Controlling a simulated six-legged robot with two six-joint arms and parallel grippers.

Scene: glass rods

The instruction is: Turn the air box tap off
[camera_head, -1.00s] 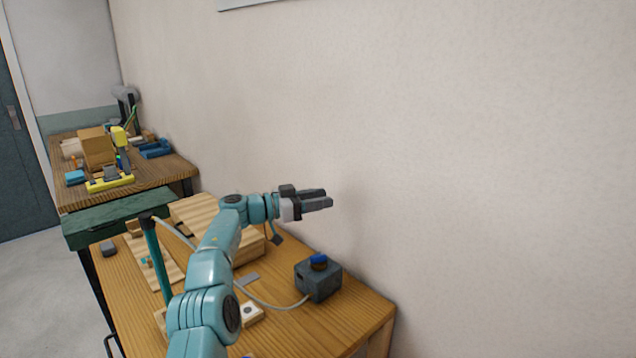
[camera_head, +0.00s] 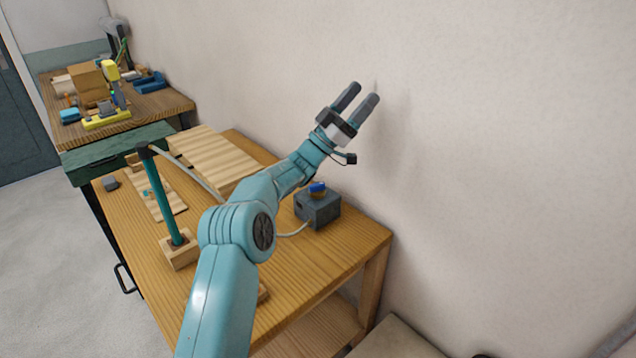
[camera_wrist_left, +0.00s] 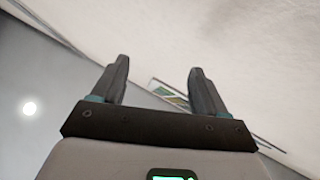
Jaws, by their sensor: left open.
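The air box (camera_head: 318,210) is a dark grey box on the wooden bench near the wall in the head view. Its blue tap (camera_head: 317,188) sits on top. A pale hose runs from the box and passes behind my arm. My left gripper (camera_head: 358,103) is open and empty, raised above and to the right of the box, close to the wall, with its fingers pointing up. In the left wrist view my left gripper (camera_wrist_left: 158,85) shows both fingers apart with nothing between them. The tap is not in the wrist view. My right gripper is not in view.
A teal post on a wooden block (camera_head: 180,251) stands left of my arm. A slatted wooden board (camera_head: 212,160) lies behind. A farther bench (camera_head: 160,108) holds a yellow tool and boxes. The wall closes off the right side.

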